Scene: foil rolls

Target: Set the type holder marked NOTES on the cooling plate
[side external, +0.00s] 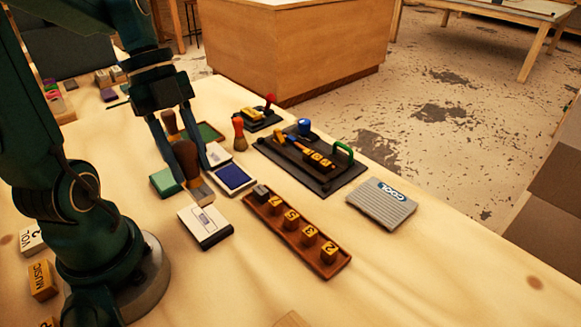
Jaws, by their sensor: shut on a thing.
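My gripper (192,168) is shut on the brown handle (187,157) of an upright hand tool with a pale metal foot (201,192). The foot is between a green pad and a white box; I cannot tell whether it touches the table. No NOTES marking is readable on it, so I cannot tell whether it is the type holder. The cooling plate (382,206) is a grey ribbed slab marked COOL, lying bare on the table at the right. It is well apart from my gripper.
Between them lie a blue ink pad (234,178), a wooden rack (262,213) of numbered blocks and a black plate (325,182) with a green handle. A white box (206,227) lies in front. An orange-topped handle (239,134) stands behind. The table's front right is clear.

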